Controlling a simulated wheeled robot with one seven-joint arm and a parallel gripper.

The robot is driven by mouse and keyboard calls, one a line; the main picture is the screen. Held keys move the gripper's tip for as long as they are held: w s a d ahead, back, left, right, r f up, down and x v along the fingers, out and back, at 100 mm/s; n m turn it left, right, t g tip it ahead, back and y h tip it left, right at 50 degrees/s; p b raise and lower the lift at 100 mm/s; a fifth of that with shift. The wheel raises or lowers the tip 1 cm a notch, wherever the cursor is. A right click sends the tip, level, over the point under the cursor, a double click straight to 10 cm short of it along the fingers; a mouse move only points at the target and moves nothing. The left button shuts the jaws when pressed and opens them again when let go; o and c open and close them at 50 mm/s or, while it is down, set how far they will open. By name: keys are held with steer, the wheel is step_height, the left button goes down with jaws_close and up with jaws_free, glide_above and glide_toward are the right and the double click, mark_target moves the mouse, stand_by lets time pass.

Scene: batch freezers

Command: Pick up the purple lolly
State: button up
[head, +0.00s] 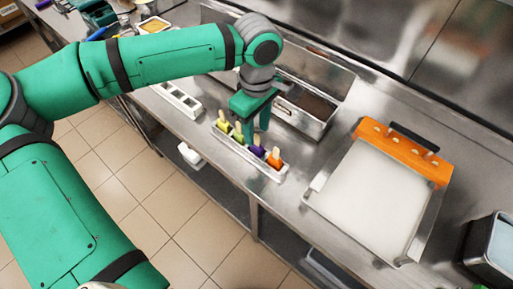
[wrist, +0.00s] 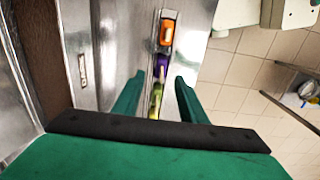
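The purple lolly (head: 257,149) stands in a white holder (head: 262,171) on the steel counter, between an orange lolly (head: 274,162) and a green lolly (head: 239,136). A yellow lolly (head: 223,121) is at the holder's far left end. My gripper (head: 254,136) is above the holder, close to the purple and green lollies. In the wrist view my gripper (wrist: 158,92) has its two fingers spread apart, one on each side of the lolly row. The purple lolly (wrist: 162,67) shows just beyond the fingertips, and the orange lolly (wrist: 167,33) is farther out.
A steel bin (head: 307,122) with dark contents stands behind the holder. An empty-looking white mould (head: 177,100) lies to the left. A large white-surfaced tray (head: 370,196) with an orange block (head: 403,152) at its back stands to the right. The counter's front edge is close to the holder.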

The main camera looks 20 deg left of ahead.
mark_target(257, 144)
step_height(257, 144, down, 5)
steer(key=shift+s, duration=0.1)
stand_by(0.3)
jaws_close()
